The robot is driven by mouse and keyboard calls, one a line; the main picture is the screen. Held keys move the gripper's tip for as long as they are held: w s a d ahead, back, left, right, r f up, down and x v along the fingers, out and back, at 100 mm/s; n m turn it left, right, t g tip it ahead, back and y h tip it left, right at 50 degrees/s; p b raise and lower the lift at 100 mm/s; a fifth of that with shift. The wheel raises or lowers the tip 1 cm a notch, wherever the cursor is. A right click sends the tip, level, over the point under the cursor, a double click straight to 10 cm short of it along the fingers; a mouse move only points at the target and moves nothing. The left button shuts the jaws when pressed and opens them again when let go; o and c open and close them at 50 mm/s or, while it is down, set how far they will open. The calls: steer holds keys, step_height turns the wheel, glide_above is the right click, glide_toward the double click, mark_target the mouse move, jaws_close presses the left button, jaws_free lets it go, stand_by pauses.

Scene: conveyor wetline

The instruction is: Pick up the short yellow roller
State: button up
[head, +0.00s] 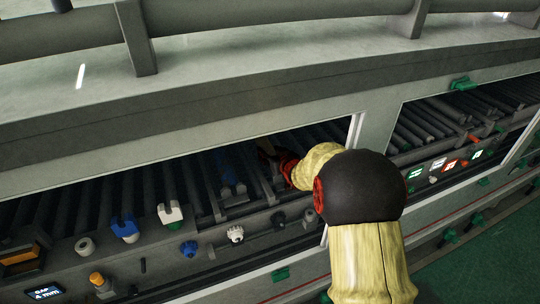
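My arm reaches from the lower right into the long opening of the conveyor line. My gripper (272,160) shows as a small dark red and black shape in the shade among the dark rollers. A tan patch (266,146) shows beside it, too small and dim for me to tell whether it is the short yellow roller. No other piece is clearly that roller. My wrist hides part of the area to the right of the gripper. I cannot tell whether the fingers are open, shut or holding anything.
Dark conveyor rollers (80,208) fill the opening under a grey frame beam (200,115). A blue bracket (125,229), a white bracket (170,214) and several knobs line the front rail. An orange-topped knob (97,279) stands at lower left. Lit coloured labels (450,164) are at right.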

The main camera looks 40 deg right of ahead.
steer(key=c, duration=0.9)
steer(key=shift+r, duration=0.15)
